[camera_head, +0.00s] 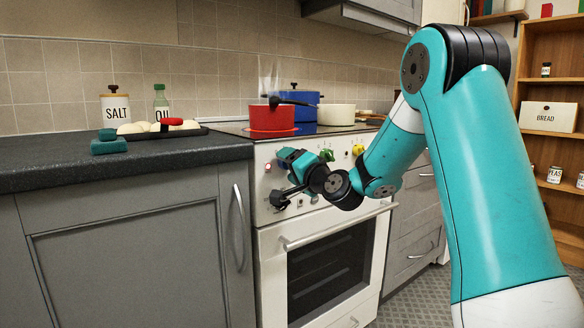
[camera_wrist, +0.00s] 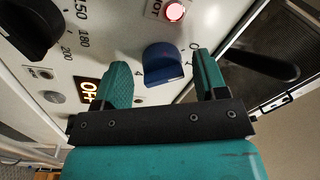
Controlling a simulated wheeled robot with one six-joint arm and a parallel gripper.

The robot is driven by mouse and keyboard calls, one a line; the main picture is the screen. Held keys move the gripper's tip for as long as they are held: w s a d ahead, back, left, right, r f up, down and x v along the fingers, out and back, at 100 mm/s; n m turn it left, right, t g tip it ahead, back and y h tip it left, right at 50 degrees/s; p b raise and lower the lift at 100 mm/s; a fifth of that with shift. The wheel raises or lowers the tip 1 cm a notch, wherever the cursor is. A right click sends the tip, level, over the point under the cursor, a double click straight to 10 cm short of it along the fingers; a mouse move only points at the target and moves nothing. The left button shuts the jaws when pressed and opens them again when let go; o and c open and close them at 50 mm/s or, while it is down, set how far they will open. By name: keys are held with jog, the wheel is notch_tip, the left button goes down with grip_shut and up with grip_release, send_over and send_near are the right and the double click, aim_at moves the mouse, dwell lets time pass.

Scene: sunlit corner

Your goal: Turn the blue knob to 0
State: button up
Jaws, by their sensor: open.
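The blue knob (camera_wrist: 165,64) is on the stove's pale front panel, seen close up in the wrist view. Small dial marks are printed around it, including a 4 at its lower left and what look like 0 and 1 at its upper right. I cannot tell exactly which mark it points to. My gripper (camera_wrist: 163,66) is open, with one teal finger on each side of the knob and gaps between. In the head view my gripper (camera_head: 280,178) is at the left of the panel, and I cannot clearly make out the blue knob there.
A red lamp (camera_wrist: 175,11) marked HOT is lit. A black knob (camera_wrist: 28,28) and an orange display (camera_wrist: 86,91) are nearby. Green (camera_head: 326,155) and yellow (camera_head: 358,150) knobs sit to the right. A steaming red pot (camera_head: 271,121) stands above. The oven handle (camera_head: 335,226) juts out below.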

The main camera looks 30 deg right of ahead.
jog(key=shift+s, duration=0.1)
jog(key=s+f+b, duration=0.1)
jog(key=s+b, duration=0.6)
jog(key=s, duration=1)
jog(key=shift+d+f+b, duration=0.2)
jog(key=shift+f+b, duration=0.1)
jog(key=shift+b, duration=0.05)
